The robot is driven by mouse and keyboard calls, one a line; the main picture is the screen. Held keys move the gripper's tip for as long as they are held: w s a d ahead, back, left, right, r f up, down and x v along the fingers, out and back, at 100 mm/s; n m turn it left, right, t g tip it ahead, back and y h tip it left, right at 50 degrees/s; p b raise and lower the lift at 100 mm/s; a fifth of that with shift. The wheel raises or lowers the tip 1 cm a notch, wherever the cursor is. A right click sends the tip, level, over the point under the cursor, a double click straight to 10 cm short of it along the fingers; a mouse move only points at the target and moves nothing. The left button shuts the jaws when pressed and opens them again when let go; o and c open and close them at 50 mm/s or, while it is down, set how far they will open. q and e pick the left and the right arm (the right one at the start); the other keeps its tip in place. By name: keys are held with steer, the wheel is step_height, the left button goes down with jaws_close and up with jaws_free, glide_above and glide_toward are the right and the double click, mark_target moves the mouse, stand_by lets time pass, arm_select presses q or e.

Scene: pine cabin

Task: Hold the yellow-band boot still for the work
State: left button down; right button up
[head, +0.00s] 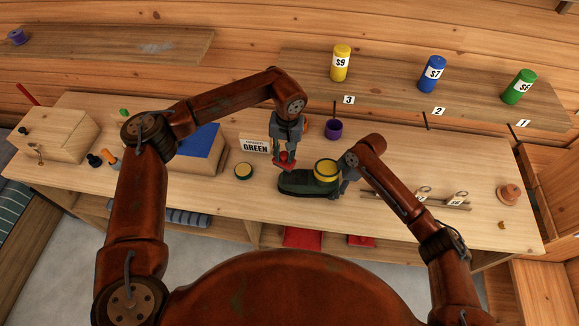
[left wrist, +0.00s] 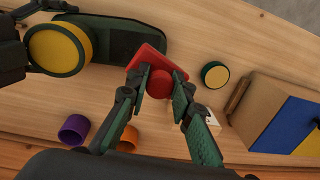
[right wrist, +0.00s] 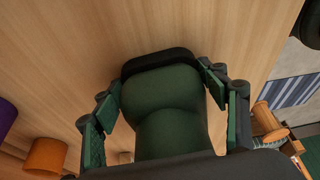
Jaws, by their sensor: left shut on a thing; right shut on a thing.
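The yellow-band boot (head: 300,184) is dark green and stands on the bench, toe to the left, with the yellow band around its top (head: 326,169). My right gripper (head: 345,184) is shut on the boot at its heel end; in the right wrist view the green boot (right wrist: 168,110) fills the space between the fingers. My left gripper (head: 287,152) is shut on a red round-knobbed tool (left wrist: 160,82) with a flat red pad. The pad is by the boot's toe, overlapping it in the left wrist view; I cannot tell whether they touch.
A round tin (head: 243,171) and a GREEN sign (head: 255,146) stand left of the boot, before a blue-topped box (head: 200,145). A purple cup (head: 333,129) is behind. Rods (head: 440,202) and a clay pot (head: 509,194) lie right. Canisters (head: 432,74) stand on the shelf.

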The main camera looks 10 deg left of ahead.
arm_select(q)
steer(key=shift+w, duration=0.7)
steer(key=shift+f, duration=3.45)
steer(key=shift+d+f, duration=0.4)
steer(key=shift+f, duration=0.15)
steer(key=shift+w+d+f, duration=0.1)
steer(key=shift+d+f, duration=0.1)
steer(key=shift+d, duration=0.85)
steer(key=shift+a+r, duration=0.1)
steer(key=shift+a, duration=1.45)
steer(key=shift+r, duration=4.1)
